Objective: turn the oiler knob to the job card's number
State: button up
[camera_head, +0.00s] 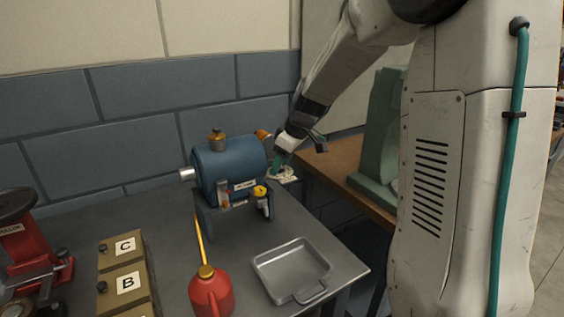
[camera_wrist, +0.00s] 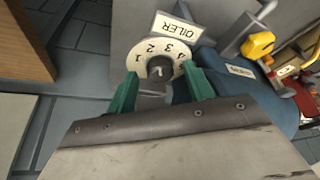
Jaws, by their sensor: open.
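The oiler dial (camera_wrist: 152,52) is a pale round plate with black numbers, next to an OILER label (camera_wrist: 177,27) in the wrist view. The grey oiler knob (camera_wrist: 153,88) sits at its middle with a light mark; I cannot tell which number it points at. My gripper (camera_wrist: 162,90) is open, its green fingers on either side of the knob with gaps visible. In the head view my gripper (camera_head: 279,160) is at the right end of the blue casing (camera_head: 232,166), just above the pale dial (camera_head: 288,175). I cannot make out a job card.
A red oil can (camera_head: 211,293) and a grey metal tray (camera_head: 292,270) stand on the bench in front. Boxes marked C (camera_head: 122,248) and B (camera_head: 127,283) and a red device (camera_head: 35,245) are at the left. A green machine (camera_head: 382,140) stands at the right.

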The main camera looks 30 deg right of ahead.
jog(key=c, duration=1)
jog(key=shift+o, duration=0.2)
jog(key=shift+s+a+m+h, duration=0.15)
jog(key=shift+m+h, duration=0.55)
jog(key=shift+m, duration=0.9)
jog(key=o, duration=1)
jog(key=shift+c, duration=0.2)
